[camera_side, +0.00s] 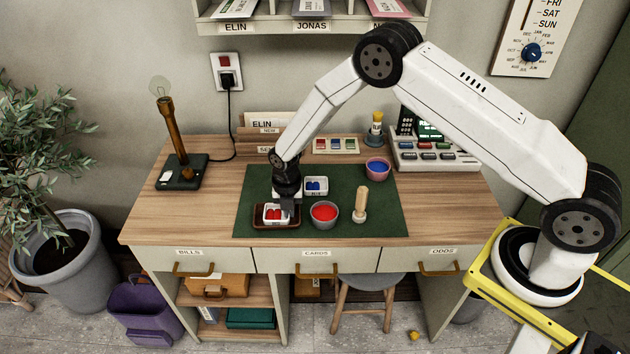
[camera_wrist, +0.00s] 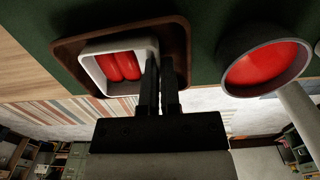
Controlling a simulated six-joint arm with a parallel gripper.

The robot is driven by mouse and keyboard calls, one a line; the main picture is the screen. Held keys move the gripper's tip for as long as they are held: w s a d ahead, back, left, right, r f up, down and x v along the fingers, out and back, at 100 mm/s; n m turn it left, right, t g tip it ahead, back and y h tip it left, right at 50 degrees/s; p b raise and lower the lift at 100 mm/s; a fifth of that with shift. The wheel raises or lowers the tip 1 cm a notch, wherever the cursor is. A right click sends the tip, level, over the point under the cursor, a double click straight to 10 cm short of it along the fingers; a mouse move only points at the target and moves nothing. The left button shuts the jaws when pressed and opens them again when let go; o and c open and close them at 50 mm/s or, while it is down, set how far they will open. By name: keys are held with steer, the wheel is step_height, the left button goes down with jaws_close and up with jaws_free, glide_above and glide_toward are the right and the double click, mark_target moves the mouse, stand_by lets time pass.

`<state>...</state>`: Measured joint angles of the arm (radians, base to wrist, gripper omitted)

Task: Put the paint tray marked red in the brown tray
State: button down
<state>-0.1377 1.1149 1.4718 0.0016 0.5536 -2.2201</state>
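The paint tray marked red (camera_side: 270,219), a small white tray with red blocks of paint in it, is within the outline of the brown tray (camera_side: 257,223) at the front left of the green mat. The wrist view shows the white tray (camera_wrist: 88,68) inside the brown tray's rim (camera_wrist: 186,50). My gripper (camera_side: 287,212) points down at the white tray's right side. In the wrist view its two dark fingers (camera_wrist: 161,72) are close together at the tray's right wall and look shut on it. Whether the white tray touches the brown tray's floor is hidden.
A grey bowl of red paint (camera_side: 324,212) and a wooden-handled tool (camera_side: 361,203) stand to the right. A pink bowl of blue (camera_side: 377,167) is at the mat's back right.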

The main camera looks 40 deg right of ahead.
steer(key=shift+f, duration=0.15)
steer(key=c, duration=1.1)
jaws_free()
steer(key=shift+r, duration=6.2)
